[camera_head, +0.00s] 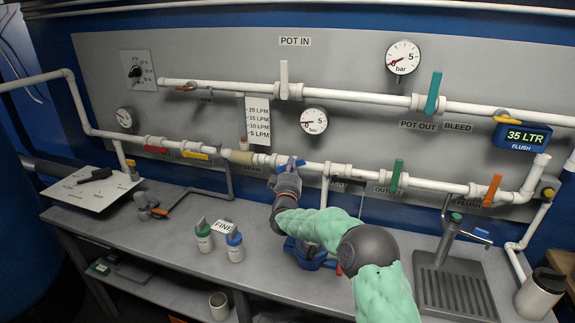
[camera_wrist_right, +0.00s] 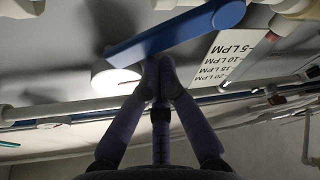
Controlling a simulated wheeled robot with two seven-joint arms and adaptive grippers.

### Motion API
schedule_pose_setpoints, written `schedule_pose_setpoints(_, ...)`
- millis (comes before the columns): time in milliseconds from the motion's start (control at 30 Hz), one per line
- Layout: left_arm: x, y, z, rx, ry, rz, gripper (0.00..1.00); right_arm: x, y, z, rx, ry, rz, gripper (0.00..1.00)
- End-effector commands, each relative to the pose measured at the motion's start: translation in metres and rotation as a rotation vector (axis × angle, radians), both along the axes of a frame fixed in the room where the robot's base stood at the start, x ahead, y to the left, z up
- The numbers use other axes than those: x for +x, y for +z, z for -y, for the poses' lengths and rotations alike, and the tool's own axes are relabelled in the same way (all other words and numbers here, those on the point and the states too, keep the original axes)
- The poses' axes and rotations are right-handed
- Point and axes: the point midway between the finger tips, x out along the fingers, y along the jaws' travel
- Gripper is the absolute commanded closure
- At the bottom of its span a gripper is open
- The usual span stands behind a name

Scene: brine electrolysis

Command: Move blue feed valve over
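The blue feed valve handle (camera_wrist_right: 178,32) runs slantwise across the upper middle of the right wrist view, rising to the right. In the head view only a small bit of blue (camera_head: 299,163) shows at the lower pipe, mostly hidden by my right gripper. My right gripper (camera_head: 289,163) reaches the pipe there from the front. My left gripper is not in view.
Red (camera_head: 155,149), yellow (camera_head: 195,155), green (camera_head: 397,173) and orange (camera_head: 492,190) handles line the lower pipe. White (camera_head: 284,78) and teal (camera_head: 433,93) handles sit on the upper pipe.

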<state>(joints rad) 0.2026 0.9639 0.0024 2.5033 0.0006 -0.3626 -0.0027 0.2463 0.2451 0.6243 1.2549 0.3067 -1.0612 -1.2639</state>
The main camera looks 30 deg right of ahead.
Motion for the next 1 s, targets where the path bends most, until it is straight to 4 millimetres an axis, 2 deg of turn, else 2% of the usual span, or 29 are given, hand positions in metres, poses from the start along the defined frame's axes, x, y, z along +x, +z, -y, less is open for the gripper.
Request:
schedule_pose_setpoints(500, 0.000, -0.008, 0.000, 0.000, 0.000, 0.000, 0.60, -0.010, -0.021, 0.009, 0.001, -0.002, -0.003, 1.00)
schedule_pose_setpoints(1000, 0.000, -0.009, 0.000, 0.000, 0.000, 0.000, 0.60, -0.011, -0.025, 0.010, 0.001, -0.001, -0.004, 1.00)
